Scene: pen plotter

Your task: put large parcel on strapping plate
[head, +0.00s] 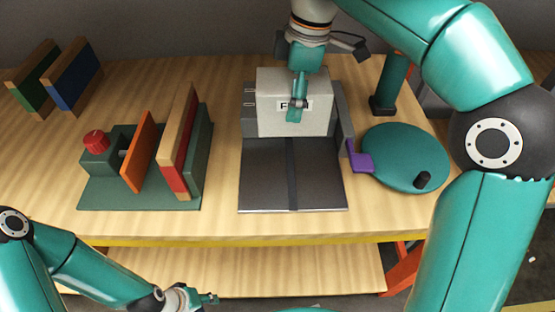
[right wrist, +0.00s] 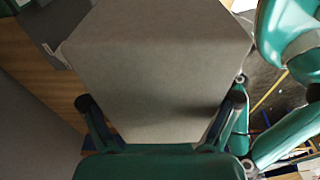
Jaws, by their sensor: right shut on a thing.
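The large parcel (head: 262,118) is a pale grey box with a white label, partly covered by a finger. My right gripper (head: 298,104) comes down over it from above and is shut on it. In the right wrist view, the parcel (right wrist: 160,65) fills the space between the two fingers (right wrist: 162,115). The strapping plate (head: 262,180) is dark grey with a darker band along its middle. The parcel is over its back part; I cannot tell whether it touches the plate. My left gripper (head: 205,298) is low in front of the table, away from the parcel; its opening is unclear.
A grey wall (head: 341,118) edges the plate's right side. Right of it are a teal disc (head: 400,150) with a black knob and a purple tab (head: 359,160). A green fixture with an orange panel (head: 137,152) and red knob (head: 96,140) stands left. The plate's front is clear.

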